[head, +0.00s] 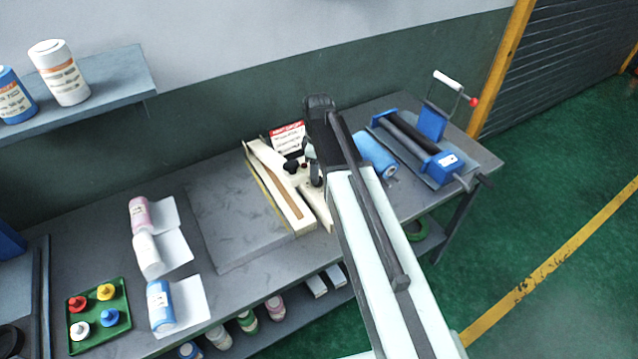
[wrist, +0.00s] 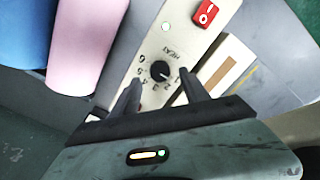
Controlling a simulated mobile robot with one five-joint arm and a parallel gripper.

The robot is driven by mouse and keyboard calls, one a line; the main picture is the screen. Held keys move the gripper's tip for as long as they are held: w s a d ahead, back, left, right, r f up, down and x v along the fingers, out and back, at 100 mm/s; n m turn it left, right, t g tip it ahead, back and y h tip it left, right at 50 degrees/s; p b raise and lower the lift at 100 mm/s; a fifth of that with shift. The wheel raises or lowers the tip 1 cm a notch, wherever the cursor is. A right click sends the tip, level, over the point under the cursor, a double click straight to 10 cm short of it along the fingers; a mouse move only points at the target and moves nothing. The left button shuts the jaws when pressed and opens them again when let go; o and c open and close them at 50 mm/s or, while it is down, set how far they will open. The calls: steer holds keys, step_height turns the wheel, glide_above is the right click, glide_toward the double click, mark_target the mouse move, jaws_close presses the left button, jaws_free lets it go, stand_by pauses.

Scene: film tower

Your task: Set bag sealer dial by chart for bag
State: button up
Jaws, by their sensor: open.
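The cream bag sealer (head: 297,212) stands on the grey bench, partly hidden by my arm in the head view. In the wrist view its panel (wrist: 151,45) carries a black dial (wrist: 160,71) marked HEAT, with numbers from 1 to 6 around it. The dial's pointer is too small to read surely. My gripper (wrist: 160,78) is open, with one finger on each side of the dial; contact cannot be told. It also shows in the head view (head: 314,172) over the sealer. A red-topped white sign (head: 288,138), perhaps the chart, stands behind; its text is unreadable.
Blue (head: 375,154) and pink (wrist: 88,45) rolls lie beside the sealer. Several bottles (head: 148,254) with white sheets and a green tray (head: 97,341) are at left. A blue-ended roller machine (head: 445,163) is at right.

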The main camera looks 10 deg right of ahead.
step_height(320, 180, down, 4)
steer(key=shift+r+b, duration=0.25)
steer(key=shift+b, duration=0.75)
steer(key=shift+r, duration=0.1)
jaws_close()
